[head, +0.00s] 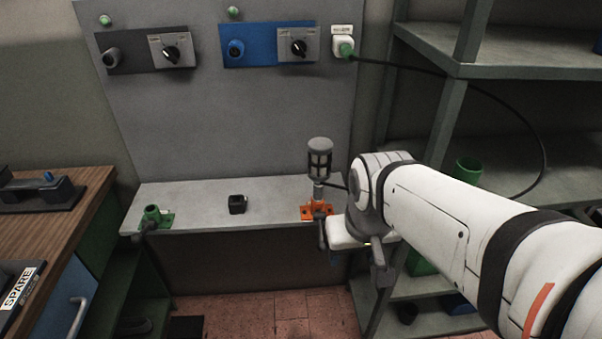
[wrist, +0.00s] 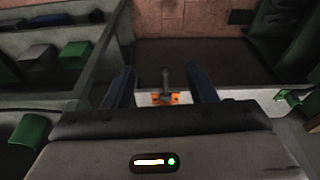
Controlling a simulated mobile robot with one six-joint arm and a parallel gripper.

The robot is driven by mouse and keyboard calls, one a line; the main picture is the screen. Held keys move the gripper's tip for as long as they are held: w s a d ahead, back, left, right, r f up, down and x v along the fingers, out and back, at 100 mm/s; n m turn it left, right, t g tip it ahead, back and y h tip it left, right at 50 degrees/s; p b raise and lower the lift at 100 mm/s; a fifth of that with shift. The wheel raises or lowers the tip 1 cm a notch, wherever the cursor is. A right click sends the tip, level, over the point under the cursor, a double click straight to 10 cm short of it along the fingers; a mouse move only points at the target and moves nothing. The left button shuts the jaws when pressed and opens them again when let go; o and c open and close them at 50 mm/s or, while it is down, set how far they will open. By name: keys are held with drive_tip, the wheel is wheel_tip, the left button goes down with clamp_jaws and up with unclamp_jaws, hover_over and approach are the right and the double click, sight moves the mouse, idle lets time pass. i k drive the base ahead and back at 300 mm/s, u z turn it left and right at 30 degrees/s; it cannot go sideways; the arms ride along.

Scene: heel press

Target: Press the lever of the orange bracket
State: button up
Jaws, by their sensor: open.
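The orange bracket (head: 308,212) sits at the right part of the grey bench's front edge. Its dark lever (head: 322,233) sticks out over the edge. A grey caged lamp-like head (head: 320,160) stands upright at the bracket. My gripper (head: 358,262) is just right of the lever in the head view, with one dark finger clear and the other partly hidden. In the wrist view my gripper (wrist: 162,72) is open and empty. The lever (wrist: 166,84) shows between the two fingers in that picture, with the orange bracket (wrist: 158,99) behind. I cannot tell the depth gap; no contact is visible.
A green bracket (head: 155,216) with a dark lever is at the bench's left end. A small black block (head: 237,204) lies between the brackets. Shelving (head: 490,70) stands close on the right. A black cable (head: 480,87) runs from the wall plug. Open floor (head: 275,318) lies below the bench.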

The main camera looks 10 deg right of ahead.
sight(322, 246)
drive_tip(key=u, duration=0.5)
drive_tip(key=k, duration=2.4)
drive_tip(key=z, duration=0.5)
drive_tip(key=i, duration=1.45)
drive_tip(key=z, duration=0.05)
